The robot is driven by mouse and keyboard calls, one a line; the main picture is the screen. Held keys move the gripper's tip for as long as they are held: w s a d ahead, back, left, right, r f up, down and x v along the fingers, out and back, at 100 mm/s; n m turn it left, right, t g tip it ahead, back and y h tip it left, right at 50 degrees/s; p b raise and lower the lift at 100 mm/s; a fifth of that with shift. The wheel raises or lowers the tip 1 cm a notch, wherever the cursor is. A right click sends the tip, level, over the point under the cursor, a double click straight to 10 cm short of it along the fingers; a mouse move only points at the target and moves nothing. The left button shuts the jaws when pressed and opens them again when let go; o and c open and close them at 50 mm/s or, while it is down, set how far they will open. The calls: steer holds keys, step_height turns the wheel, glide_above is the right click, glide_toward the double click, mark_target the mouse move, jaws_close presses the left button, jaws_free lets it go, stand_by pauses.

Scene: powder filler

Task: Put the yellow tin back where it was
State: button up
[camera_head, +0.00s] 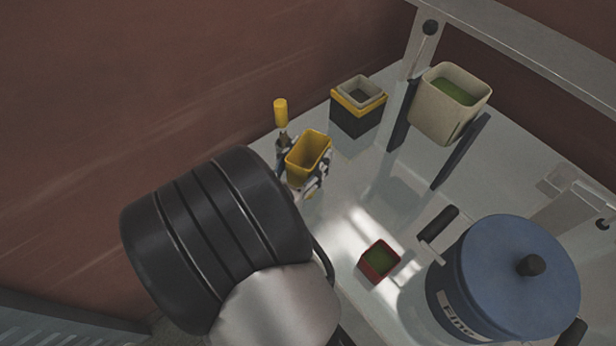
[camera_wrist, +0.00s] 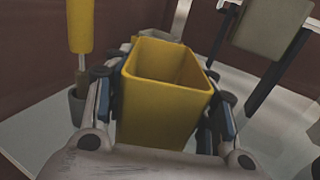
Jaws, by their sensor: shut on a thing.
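The yellow tin (camera_head: 308,154) is a square, open-topped tin, and its visible inside looks empty. My gripper (camera_head: 307,172) is shut on it, with a finger on either side. In the wrist view the tin (camera_wrist: 158,110) stands upright between the two fingers of my gripper (camera_wrist: 165,115). Its base is hidden, so I cannot tell whether it touches the table. Behind and left of it is a yellow-handled tool (camera_head: 281,113), which shows close by in the wrist view (camera_wrist: 80,30), upright in a small grey holder (camera_wrist: 77,104).
A black and yellow box (camera_head: 357,120) with a beige square tin stands at the back. A beige container (camera_head: 440,112) with green contents is held on a frame to its right. A small red tin (camera_head: 379,262) and a blue-lidded pot (camera_head: 515,270) are at the front right. The white table (camera_head: 370,190) between is clear.

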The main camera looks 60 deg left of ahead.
mark_target(318, 154)
steer(key=shift+f+b, duration=1.6)
steer(key=shift+f, duration=0.8)
steer(key=shift+r, duration=0.1)
steer(key=o, duration=1.1)
steer(key=shift+o, duration=0.2)
steer(key=p+v, duration=0.3)
steer(key=v, duration=0.9)
